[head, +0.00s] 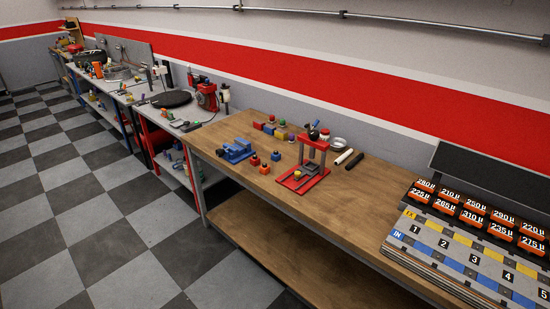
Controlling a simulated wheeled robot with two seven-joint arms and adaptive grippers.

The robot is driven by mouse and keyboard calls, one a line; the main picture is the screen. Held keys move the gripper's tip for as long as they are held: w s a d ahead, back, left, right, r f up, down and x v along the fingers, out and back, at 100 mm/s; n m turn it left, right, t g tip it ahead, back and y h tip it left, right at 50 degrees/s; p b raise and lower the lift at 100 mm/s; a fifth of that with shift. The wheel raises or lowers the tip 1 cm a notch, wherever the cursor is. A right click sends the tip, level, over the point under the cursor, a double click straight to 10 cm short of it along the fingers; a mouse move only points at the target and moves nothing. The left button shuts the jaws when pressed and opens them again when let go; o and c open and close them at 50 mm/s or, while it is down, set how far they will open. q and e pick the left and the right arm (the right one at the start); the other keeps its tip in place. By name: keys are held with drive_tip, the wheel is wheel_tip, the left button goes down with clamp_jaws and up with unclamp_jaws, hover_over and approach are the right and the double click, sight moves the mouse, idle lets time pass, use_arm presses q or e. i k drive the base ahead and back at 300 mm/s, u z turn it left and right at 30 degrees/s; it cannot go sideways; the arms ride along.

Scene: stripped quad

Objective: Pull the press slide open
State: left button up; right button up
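A small press with a red base (301,181) and a grey and red upright frame (313,153) stands on the wooden workbench (373,200), right of the picture's middle. A slide on the press is too small to make out, so I cannot tell its position. Neither of my grippers is in the head view.
Small coloured blocks (270,127), a white roll (343,157) and a black roll (355,161) lie nearby. A numbered board (460,250) covers the right end. The checkered floor (100,215) is clear.

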sight(311, 167)
drive_tip(key=z, duration=0.2)
drive_tip(key=i, duration=1.05)
drive_tip(key=u, duration=0.45)
